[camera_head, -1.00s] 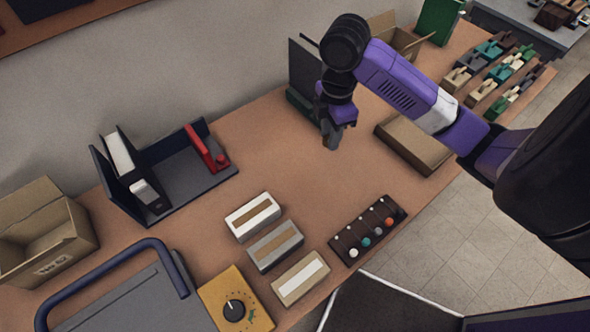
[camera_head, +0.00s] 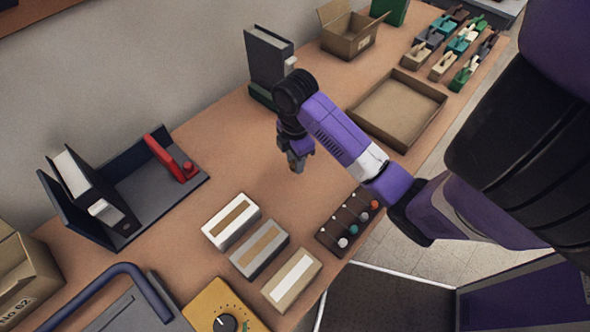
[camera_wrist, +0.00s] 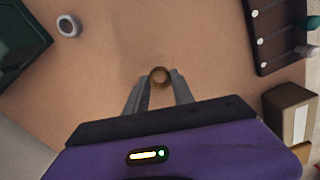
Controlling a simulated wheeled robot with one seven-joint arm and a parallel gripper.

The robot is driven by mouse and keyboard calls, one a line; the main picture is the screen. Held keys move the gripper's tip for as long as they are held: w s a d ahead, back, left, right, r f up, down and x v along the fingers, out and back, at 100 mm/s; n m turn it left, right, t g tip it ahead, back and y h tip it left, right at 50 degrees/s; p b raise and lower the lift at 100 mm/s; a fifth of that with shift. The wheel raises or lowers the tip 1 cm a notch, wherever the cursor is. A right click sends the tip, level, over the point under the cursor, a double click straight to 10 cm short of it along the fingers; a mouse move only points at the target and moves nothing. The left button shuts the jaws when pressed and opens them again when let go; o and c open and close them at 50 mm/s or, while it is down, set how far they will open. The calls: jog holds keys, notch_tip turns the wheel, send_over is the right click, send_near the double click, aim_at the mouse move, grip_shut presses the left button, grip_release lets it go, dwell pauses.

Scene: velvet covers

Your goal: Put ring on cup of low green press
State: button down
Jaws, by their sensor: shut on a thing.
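My gripper (camera_head: 296,163) is above the middle of the table, fingers pointing down. In the wrist view its fingertips (camera_wrist: 160,88) are shut on a small brass-brown ring (camera_wrist: 160,76). A press with a dark green base (camera_head: 262,95) and a tall dark grey upright stands behind my gripper, near the wall. In the wrist view a dark green base (camera_wrist: 18,45) shows at the top left. A pale grey round cup-like piece (camera_wrist: 68,25) with a dark centre shows beside it; I cannot tell its height. The ring is well apart from both.
An empty shallow tray (camera_head: 395,112) lies at right, a dark rack with coloured knobs (camera_head: 348,222) at the front edge. Several blocks (camera_head: 260,248) lie in front. A red-levered fixture (camera_head: 172,157) stands left. Table between the press and blocks is clear.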

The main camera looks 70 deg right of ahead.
aim_at(295, 175)
jog(key=shift+f, duration=2)
jog(key=shift+f, duration=0.2)
jog(key=c, duration=1.1)
grip_release()
jog(key=shift+r, duration=0.1)
